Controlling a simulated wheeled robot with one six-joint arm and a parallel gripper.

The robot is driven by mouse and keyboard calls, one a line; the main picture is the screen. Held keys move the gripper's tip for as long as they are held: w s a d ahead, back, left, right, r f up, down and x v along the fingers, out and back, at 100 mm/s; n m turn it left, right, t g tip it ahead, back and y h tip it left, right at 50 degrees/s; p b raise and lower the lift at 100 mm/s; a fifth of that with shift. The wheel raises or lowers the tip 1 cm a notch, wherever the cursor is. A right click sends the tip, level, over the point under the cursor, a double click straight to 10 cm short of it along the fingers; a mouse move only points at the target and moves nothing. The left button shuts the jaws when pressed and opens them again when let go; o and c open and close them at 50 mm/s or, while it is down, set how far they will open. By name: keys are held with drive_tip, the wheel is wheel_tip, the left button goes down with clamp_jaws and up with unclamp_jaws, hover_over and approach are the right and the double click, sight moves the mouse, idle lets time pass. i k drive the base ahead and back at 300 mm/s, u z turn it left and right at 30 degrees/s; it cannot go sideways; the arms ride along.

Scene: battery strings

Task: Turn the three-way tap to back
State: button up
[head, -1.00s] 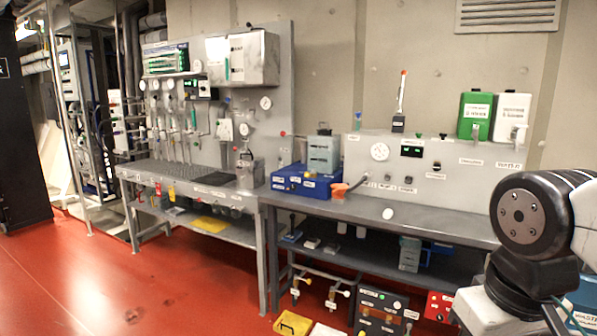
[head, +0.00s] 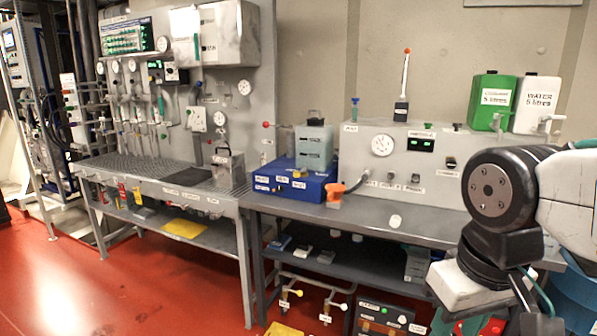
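I cannot tell for sure which fitting is the three-way tap. Two small taps on pipework stand under the right bench, one with a yellow handle (head: 297,292) and one with a white handle (head: 342,306). Small valves (head: 160,104) also sit on the pipes of the left wall panel. The labels are too small to read for a position. My arm (head: 500,200) shows at the right edge, in front of the right bench. My gripper is not in view, so its state is hidden.
The right bench (head: 430,232) carries a blue box (head: 290,186), an orange funnel-like piece (head: 336,190) and a panel with a dial (head: 383,144). Green (head: 492,100) and white (head: 537,104) canisters stand on that panel. The red floor (head: 150,285) is clear at left.

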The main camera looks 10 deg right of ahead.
sight(296, 174)
drive_tip(key=k, duration=0.5)
drive_tip(key=u, duration=1.25)
drive_tip(key=i, duration=2.9)
drive_tip(key=z, duration=2.45)
